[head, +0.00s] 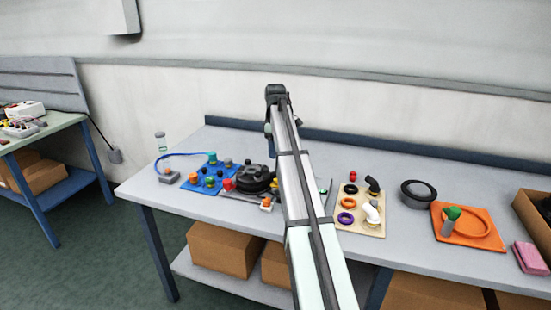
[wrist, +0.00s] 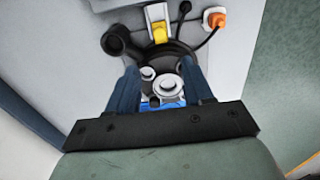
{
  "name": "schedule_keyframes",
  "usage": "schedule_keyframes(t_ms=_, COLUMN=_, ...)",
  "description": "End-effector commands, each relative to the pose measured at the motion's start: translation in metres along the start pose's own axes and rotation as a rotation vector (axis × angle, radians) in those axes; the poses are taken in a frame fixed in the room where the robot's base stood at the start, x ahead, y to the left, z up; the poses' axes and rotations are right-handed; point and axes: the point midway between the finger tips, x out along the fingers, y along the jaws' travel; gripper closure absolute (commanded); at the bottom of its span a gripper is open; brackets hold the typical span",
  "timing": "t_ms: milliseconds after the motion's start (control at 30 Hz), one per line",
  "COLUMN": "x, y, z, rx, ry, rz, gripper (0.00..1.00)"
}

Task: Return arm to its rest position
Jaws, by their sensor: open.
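My arm (head: 303,200) reaches up and forward over the middle of the grey workbench (head: 420,245). In the wrist view my gripper (wrist: 163,80) has its two dark blue fingers spread apart with nothing visibly held between them. Beyond the fingers is a black round part (wrist: 180,55), with pale ring-shaped fittings (wrist: 170,88) in front of it. In the head view the black round part (head: 252,177) sits on the bench left of my arm. My gripper is mostly hidden by my arm in the head view, so its height above the bench is hard to judge.
A blue mat (head: 203,187) with coloured fittings lies left of my arm. A beige board (head: 350,230) with rings and elbows lies right of it. Farther right are a black ring part (head: 418,193), an orange mat (head: 455,238), a pink block (head: 529,257) and a brown box (head: 527,215).

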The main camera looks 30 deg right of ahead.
Motion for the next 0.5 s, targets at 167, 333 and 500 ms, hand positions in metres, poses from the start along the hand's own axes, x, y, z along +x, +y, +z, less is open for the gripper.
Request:
schedule_keyframes(t_ms=167, x=-0.0088, y=0.0002, z=-0.0002, rx=0.000, ry=0.000, rz=0.000, gripper=0.49)
schedule_keyframes(t_ms=333, x=-0.0097, y=0.0000, z=0.0000, rx=0.000, ry=0.000, rz=0.000, gripper=0.49)
schedule_keyframes(t_ms=500, x=-0.0095, y=-0.0001, z=0.0000, rx=0.000, ry=0.000, rz=0.000, gripper=0.49)
